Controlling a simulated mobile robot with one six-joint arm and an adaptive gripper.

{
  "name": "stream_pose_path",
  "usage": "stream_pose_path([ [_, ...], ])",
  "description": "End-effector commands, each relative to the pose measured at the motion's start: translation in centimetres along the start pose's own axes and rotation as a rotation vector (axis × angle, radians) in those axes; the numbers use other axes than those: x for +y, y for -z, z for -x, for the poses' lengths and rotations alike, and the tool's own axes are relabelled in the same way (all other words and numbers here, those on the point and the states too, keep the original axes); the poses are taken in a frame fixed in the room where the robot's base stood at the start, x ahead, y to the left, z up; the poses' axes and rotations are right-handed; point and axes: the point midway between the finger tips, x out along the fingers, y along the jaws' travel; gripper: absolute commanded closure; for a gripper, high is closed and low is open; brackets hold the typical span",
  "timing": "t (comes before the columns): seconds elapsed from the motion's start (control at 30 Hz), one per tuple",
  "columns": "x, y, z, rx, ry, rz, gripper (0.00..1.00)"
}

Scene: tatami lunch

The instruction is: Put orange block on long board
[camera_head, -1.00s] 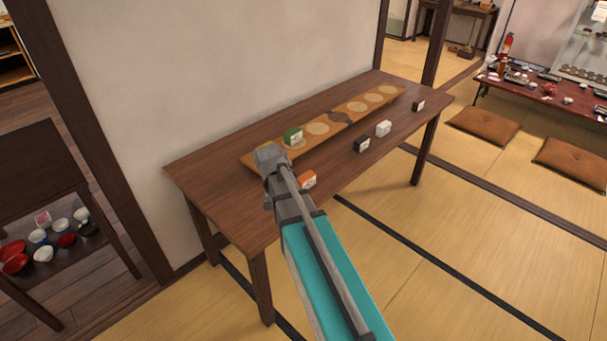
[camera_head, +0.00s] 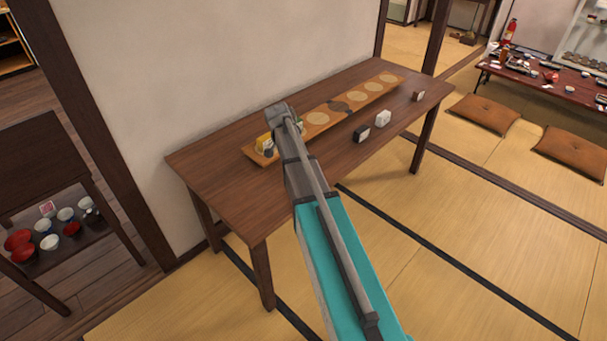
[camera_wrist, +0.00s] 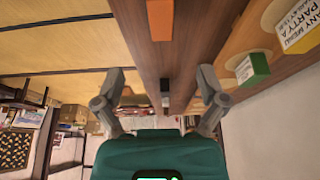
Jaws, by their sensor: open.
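The orange block (camera_wrist: 160,18) stands on the dark wooden table (camera_head: 225,180), at the top of the wrist view; in the head view my arm hides it. The long board (camera_head: 395,82) lies along the wall side of the table, with a row of pale round spots. A green block (camera_wrist: 252,68) and a yellow block with lettering (camera_wrist: 297,30) stand on its near end; the yellow block also shows in the head view (camera_head: 264,143). My gripper (camera_wrist: 161,73) is open and empty, its fingers apart, with the orange block beyond them in the wrist view.
A wall runs behind the table. A shelf with bowls (camera_head: 48,242) is at left; floor cushions (camera_head: 483,114) lie at right.

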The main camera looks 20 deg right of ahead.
Motion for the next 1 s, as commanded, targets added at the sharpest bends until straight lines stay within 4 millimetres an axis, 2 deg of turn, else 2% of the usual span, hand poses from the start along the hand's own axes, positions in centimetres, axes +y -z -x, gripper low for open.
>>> stream_pose_path([
  [0.27,0.0,-0.1,-1.0,-0.001,0.000,0.000,0.09],
  [1.0,0.0,-0.2,-7.0,-0.001,0.000,0.001,0.09],
])
